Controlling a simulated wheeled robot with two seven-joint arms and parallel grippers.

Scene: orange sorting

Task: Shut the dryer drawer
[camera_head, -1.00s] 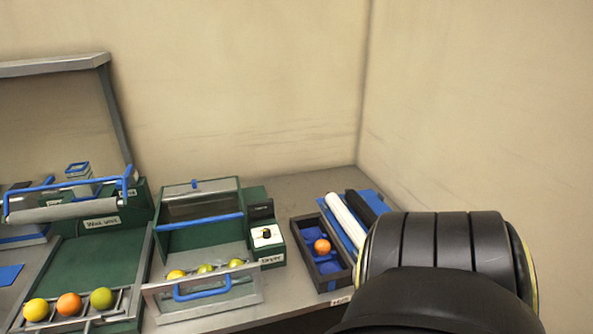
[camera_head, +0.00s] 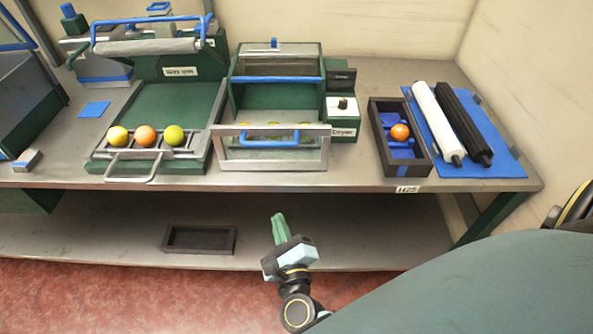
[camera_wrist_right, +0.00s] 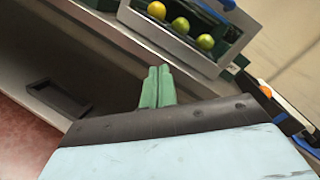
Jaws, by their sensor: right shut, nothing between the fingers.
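The dryer (camera_head: 341,128) is a green box unit with a small labelled control box at its right side. Its drawer (camera_head: 270,160) is pulled out toward me, with a clear front in a grey frame and a blue handle (camera_head: 268,143). Several fruits lie in the drawer; the right wrist view shows an orange (camera_wrist_right: 157,10) and green ones (camera_wrist_right: 205,42) there. My right gripper (camera_head: 279,222) is shut and empty, with green fingers together, in front of the table and below the drawer, apart from it. My left gripper is not in view.
The wax unit (camera_head: 180,110) stands left of the dryer with three fruits in its front rack (camera_head: 153,154). A dark tray (camera_head: 376,125) with an orange and two rollers (camera_head: 437,122) lie at right. An empty dark tray (camera_head: 200,239) is on the lower shelf.

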